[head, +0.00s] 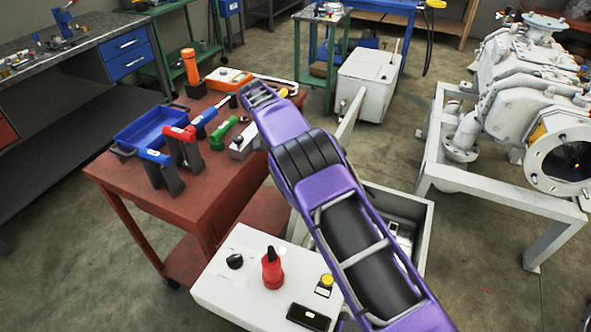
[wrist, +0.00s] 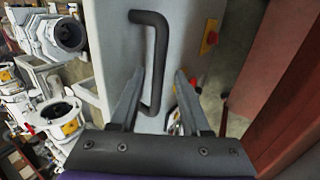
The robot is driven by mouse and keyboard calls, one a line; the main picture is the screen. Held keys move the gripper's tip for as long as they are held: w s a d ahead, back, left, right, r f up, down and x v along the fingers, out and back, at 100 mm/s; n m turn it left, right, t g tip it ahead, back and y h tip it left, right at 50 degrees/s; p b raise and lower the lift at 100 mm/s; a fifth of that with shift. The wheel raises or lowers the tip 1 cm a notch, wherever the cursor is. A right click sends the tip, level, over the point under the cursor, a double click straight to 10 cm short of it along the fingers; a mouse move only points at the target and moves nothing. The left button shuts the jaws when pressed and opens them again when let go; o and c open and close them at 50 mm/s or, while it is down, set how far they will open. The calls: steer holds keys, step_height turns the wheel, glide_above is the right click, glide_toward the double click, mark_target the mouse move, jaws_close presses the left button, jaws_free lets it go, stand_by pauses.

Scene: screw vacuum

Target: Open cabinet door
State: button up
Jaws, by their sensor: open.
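In the wrist view a light grey cabinet door panel (wrist: 118,45) fills the upper middle. A dark grey bar handle (wrist: 158,50) with bent ends stands out from it. My gripper (wrist: 158,72) is open, its two fingers pointing at the panel. The handle's lower part shows between the fingers, nearer the left one; I cannot tell whether they touch. In the head view my purple arm hides the gripper and the handle. A grey edge of a cabinet or door (head: 351,120) shows just right of the arm.
A red table (head: 125,172) with tools and a blue tray (head: 152,128) stands left of my arm. A white control box (head: 225,290) is in front. White vacuum machinery (head: 535,95) on a frame stands right.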

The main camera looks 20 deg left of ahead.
step_height(320, 180, up, 10)
steer(key=shift+p, duration=0.35)
stand_by(0.4)
